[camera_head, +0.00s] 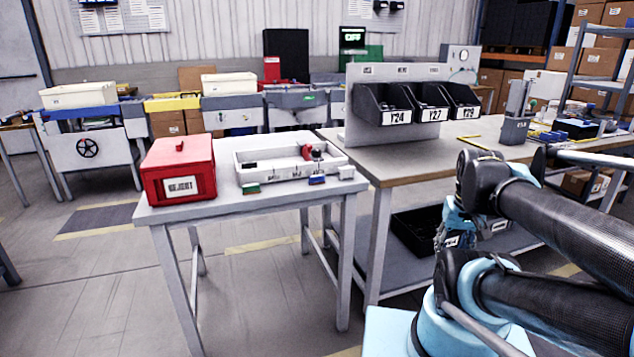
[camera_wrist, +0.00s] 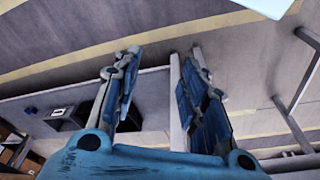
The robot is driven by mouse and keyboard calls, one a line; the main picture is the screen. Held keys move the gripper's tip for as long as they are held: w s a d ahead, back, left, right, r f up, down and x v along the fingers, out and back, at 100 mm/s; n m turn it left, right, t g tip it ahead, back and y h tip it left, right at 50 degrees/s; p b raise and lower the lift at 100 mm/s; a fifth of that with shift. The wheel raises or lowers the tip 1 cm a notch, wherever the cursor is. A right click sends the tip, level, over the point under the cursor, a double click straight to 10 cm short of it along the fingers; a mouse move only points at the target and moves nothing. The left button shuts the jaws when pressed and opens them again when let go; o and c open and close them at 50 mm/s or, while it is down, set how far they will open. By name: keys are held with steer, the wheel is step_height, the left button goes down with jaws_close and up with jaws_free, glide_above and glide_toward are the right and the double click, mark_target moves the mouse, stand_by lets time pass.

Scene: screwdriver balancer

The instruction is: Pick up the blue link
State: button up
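A small blue piece (camera_head: 316,180), which looks like the blue link, lies on the small grey table (camera_head: 225,212) near its front edge, in front of a white tray. A small green piece (camera_head: 251,188) lies to its left and a pale grey piece (camera_head: 346,172) to its right. My gripper's two blue-padded fingers (camera_wrist: 158,75) are spread apart in the wrist view with nothing held between them. In the head view my gripper (camera_head: 452,220) is partly hidden by my arm, low at the right, beside the workbench and away from the blue piece. The blue piece is not seen in the wrist view.
A red reject box (camera_head: 180,170) stands at the table's left. The white tray (camera_head: 247,172) holds a few small parts. The workbench (camera_head: 400,172) with black bins (camera_head: 385,104) adjoins on the right; a black crate (camera_head: 415,230) sits on its lower shelf. The floor at left is clear.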

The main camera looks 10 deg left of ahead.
steer(key=w+a+r+n+g+y, duration=0.3)
steer(key=w+a+r+n, duration=1.5)
steer(key=w+a+r, duration=0.45)
steer(key=n+g+y, duration=0.1)
steer(key=n+g, duration=0.1)
steer(key=n, duration=0.4)
glide_above(318, 173)
steer(key=s+d, duration=0.3)
steer(key=f, duration=1)
steer(key=shift+s+a+f, duration=0.15)
steer(key=shift+s, duration=0.05)
steer(key=shift+d+x, duration=0.1)
steer(key=shift+x, duration=1.35)
steer(key=shift+d+x, duration=0.15)
steer(key=shift+x, duration=1.35)
steer(key=shift+c, duration=0.5)
steer(key=c, duration=0.8)
